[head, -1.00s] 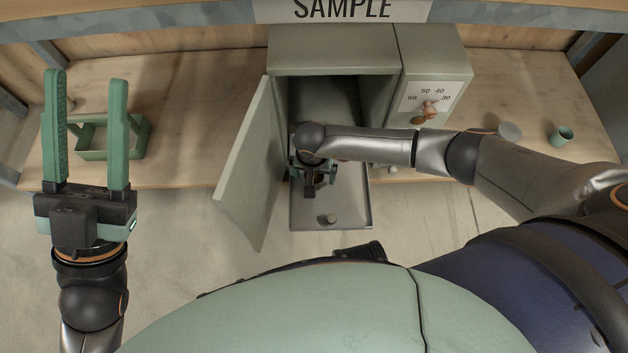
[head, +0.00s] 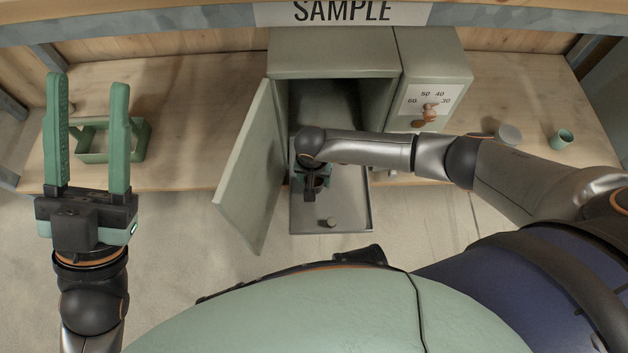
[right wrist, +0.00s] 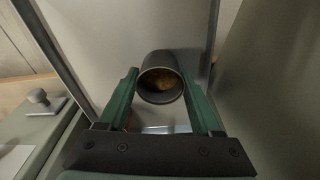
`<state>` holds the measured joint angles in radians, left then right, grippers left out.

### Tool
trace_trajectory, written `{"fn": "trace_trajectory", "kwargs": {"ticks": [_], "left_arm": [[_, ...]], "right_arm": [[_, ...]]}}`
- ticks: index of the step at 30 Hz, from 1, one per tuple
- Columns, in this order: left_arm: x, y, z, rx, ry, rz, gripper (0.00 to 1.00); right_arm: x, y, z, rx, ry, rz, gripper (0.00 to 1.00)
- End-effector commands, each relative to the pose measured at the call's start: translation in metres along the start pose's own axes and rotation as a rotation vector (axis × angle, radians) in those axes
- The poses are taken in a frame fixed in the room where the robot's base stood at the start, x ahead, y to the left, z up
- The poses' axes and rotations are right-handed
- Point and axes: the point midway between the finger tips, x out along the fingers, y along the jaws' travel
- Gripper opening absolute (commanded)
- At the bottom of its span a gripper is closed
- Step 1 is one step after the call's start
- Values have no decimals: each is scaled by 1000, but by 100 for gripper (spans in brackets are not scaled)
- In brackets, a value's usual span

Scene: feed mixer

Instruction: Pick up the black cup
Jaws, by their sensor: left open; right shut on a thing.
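The black cup (right wrist: 161,78) shows in the right wrist view, tilted with its mouth toward the camera and some brown-yellow contents inside. My right gripper (right wrist: 161,88) is shut on the cup, one green finger on each side. In the head view my right gripper (head: 309,182) is at the front of the open cabinet, over the pulled-out tray (head: 345,205), and the cup is hidden there under my wrist. My left gripper (head: 88,135) is open and empty at the left, in front of the bench.
The cabinet (head: 335,50) has its door (head: 248,165) swung open to the left. A dial panel (head: 428,100) is on its right part. A green frame-like holder (head: 112,140) stands at the left of the bench, and a small green cup (head: 561,138) at the right.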

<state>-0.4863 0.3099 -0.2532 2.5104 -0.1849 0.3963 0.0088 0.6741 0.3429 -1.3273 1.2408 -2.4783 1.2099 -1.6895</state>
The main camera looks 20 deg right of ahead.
Motion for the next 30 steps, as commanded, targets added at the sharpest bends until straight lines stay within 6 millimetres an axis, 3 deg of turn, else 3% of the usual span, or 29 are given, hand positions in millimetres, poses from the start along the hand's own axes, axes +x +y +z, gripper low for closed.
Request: {"fn": "trace_trajectory", "kwargs": {"ticks": [3, 11, 16, 20, 27, 30], "left_arm": [[0, 0, 0, -1, 0, -2, 50], [1, -1, -1, -1, 0, -2, 50], [6, -4, -6, -5, 2, -5, 50], [14, -8, -14, -13, 6, -10, 50], [37, -20, -41, 37, 25, 0, 50], [42, -24, -48, 60, 30, -2, 50]], "right_arm": [[0, 0, 0, 0, 1, 0, 10], [-2, 0, -1, 0, 1, -1, 10], [-16, 0, -3, -1, 1, -2, 10], [-39, 0, -5, -2, 2, -2, 10], [-100, 4, 36, -6, 0, -3, 10], [-114, 8, 60, -6, -3, -1, 10]]}}
